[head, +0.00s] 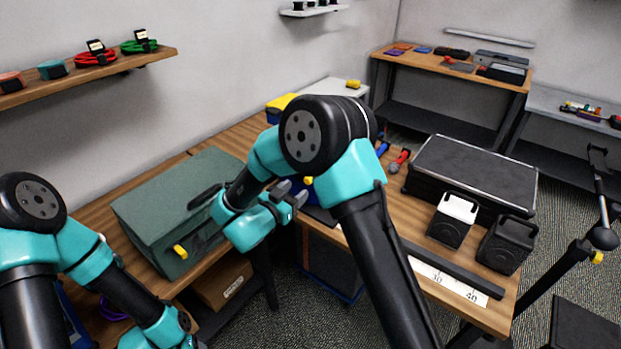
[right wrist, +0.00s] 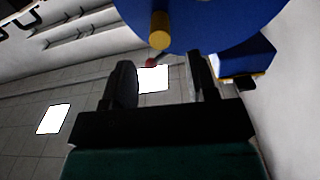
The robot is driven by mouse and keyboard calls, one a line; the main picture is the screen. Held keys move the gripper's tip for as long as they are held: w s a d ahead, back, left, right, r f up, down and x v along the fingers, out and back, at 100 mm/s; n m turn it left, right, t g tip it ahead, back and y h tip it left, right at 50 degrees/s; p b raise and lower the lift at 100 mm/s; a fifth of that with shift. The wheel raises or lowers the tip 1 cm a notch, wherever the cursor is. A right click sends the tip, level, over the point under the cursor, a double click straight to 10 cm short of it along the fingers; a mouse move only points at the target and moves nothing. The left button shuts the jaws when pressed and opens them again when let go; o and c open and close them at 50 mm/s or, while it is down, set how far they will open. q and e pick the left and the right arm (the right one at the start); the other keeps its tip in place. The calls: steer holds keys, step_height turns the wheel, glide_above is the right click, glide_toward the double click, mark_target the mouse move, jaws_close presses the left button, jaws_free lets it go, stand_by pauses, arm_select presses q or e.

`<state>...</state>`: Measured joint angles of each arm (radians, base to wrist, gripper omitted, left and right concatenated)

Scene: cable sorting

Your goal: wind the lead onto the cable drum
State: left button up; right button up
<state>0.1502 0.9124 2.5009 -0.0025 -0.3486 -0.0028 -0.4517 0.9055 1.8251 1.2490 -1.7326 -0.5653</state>
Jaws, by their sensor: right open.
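A blue disc (right wrist: 205,18) with a yellow peg (right wrist: 160,32), which looks like the cable drum, fills the top of the right wrist view. In the head view a small blue and yellow part (head: 308,181) shows behind my right arm; the rest is hidden. My right gripper (head: 287,203) is open. In the right wrist view its fingers (right wrist: 163,80) are apart and empty, just below the peg, and I cannot tell whether they touch it. My left arm is at the lower left, its gripper out of view. I cannot make out the lead.
A green case (head: 175,195) lies on the left bench. A black case (head: 470,170), a white-topped box (head: 452,218) and a black box (head: 506,245) stand on the right bench. Red (head: 95,55) and green coils (head: 138,45) lie on the wall shelf. A gap separates the benches.

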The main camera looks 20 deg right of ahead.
steer(key=x, duration=0.7)
steer(key=shift+w+d, duration=0.3)
steer(key=shift+c, duration=0.5)
jaws_close()
